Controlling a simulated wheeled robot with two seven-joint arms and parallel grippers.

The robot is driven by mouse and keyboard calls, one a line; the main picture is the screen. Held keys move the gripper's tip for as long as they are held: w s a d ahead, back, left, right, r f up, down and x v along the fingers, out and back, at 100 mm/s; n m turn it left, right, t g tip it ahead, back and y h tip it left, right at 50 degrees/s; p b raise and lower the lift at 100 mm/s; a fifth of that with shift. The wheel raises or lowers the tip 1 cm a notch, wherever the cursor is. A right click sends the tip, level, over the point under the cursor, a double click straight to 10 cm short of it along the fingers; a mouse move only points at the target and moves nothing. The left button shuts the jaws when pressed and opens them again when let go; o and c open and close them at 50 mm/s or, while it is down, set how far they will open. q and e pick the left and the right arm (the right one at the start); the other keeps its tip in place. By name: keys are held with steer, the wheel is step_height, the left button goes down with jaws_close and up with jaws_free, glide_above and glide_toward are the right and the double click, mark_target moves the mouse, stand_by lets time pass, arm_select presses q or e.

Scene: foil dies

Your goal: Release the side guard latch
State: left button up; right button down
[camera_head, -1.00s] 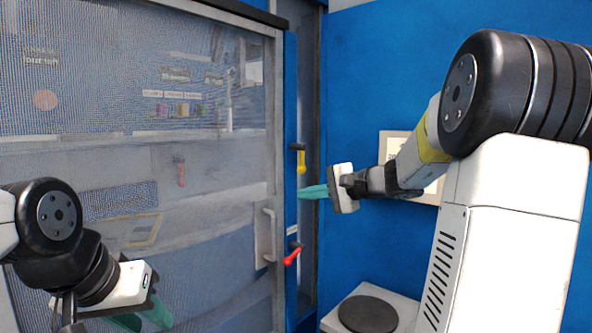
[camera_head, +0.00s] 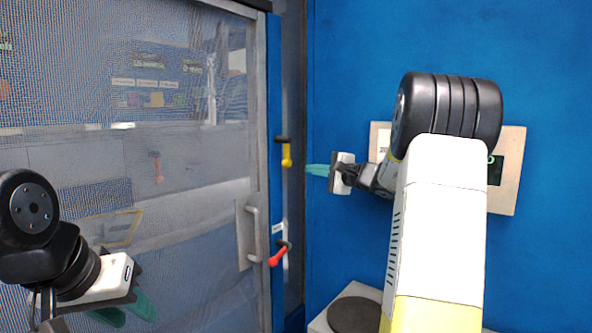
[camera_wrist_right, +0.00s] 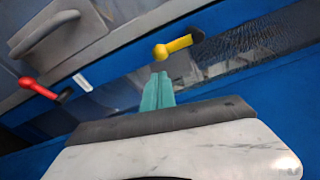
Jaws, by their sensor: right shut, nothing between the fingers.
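A yellow-handled lever (camera_head: 286,155) with a black pivot hangs straight down on the door frame. A red-handled lever (camera_head: 278,256) below it points down and left. Which one is the side guard latch cannot be told. The right wrist view shows the yellow lever (camera_wrist_right: 174,46) just beyond the fingertips and the red lever (camera_wrist_right: 38,87) further left. My right gripper (camera_head: 308,170) is shut and empty, its green fingertips just right of the yellow lever's lower end, apart from it in the picture. My left gripper (camera_head: 124,309) is open and empty at the lower left, before the mesh door.
A mesh guard door (camera_head: 190,165) with a grey pull handle (camera_head: 251,235) fills the left. A blue wall (camera_head: 345,60) with a beige panel (camera_head: 510,170) stands behind my right arm. A grey box with a dark round top (camera_head: 354,314) is at the bottom.

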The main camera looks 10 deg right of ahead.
steer(key=x, duration=0.7)
steer(key=shift+w+a, duration=0.2)
steer(key=shift+w, duration=0.1)
steer(key=shift+a, duration=0.1)
steer(key=s+a+r+m+g, duration=0.1)
steer(key=s+a+r+m, duration=0.3)
steer(key=a+m, duration=0.3)
steer(key=shift+s+m+g+y, duration=0.35)
steer(key=shift+s+m, duration=0.55)
steer(key=shift+m, duration=0.9)
steer(key=shift+a+r, duration=0.15)
steer(key=shift+a, duration=0.05)
steer(key=shift+s, duration=0.1)
